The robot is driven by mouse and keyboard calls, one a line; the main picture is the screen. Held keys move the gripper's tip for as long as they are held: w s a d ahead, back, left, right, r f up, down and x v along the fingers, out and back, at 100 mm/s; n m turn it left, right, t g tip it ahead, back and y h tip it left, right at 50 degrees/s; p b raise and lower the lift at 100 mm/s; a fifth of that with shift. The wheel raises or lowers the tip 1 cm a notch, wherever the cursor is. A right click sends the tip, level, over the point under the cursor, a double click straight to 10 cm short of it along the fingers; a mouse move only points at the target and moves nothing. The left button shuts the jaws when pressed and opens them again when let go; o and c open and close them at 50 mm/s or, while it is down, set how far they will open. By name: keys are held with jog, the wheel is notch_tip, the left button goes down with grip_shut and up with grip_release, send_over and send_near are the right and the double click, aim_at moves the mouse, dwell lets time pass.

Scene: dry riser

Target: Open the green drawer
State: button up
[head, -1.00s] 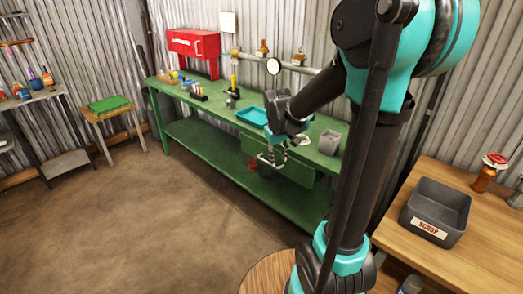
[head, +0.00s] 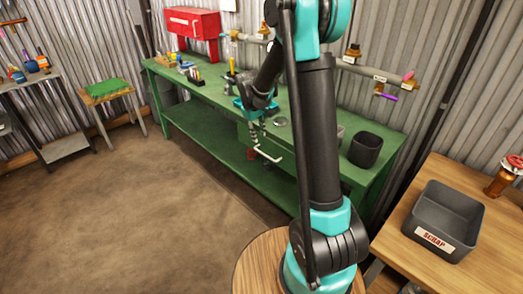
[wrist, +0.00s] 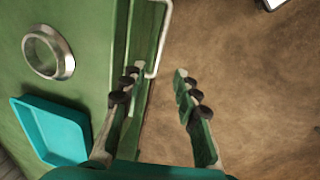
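The green drawer (head: 284,160) hangs under the top of the green workbench, partly hidden by my arm. Its pale bar handle (head: 267,154) sticks out from the front, and it also shows at the top of the wrist view (wrist: 163,38). My gripper (head: 256,134) is at the bench's front edge, by the handle. In the wrist view my gripper (wrist: 156,74) is open, one finger over the green front and the other over the floor. The handle's near end appears between the fingertips; I cannot tell the depth or any contact. The drawer looks shut.
A teal tray (wrist: 52,128) and a metal ring (wrist: 48,51) lie on the bench top near my gripper. A dark bin (head: 365,150) stands at the bench's right end. A grey scrap bin (head: 443,222) sits on the wooden table at right. The floor (head: 150,210) in front is clear.

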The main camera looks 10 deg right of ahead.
aim_at(262, 153)
jog(key=f, duration=0.3)
jog(key=d+f, duration=0.1)
jog(key=f, duration=0.2)
jog(key=w+f, duration=0.1)
jog(key=f, duration=0.3)
jog(key=shift+d, duration=0.3)
jog(key=shift+r, duration=0.1)
jog(key=shift+c, duration=0.4)
grip_shut()
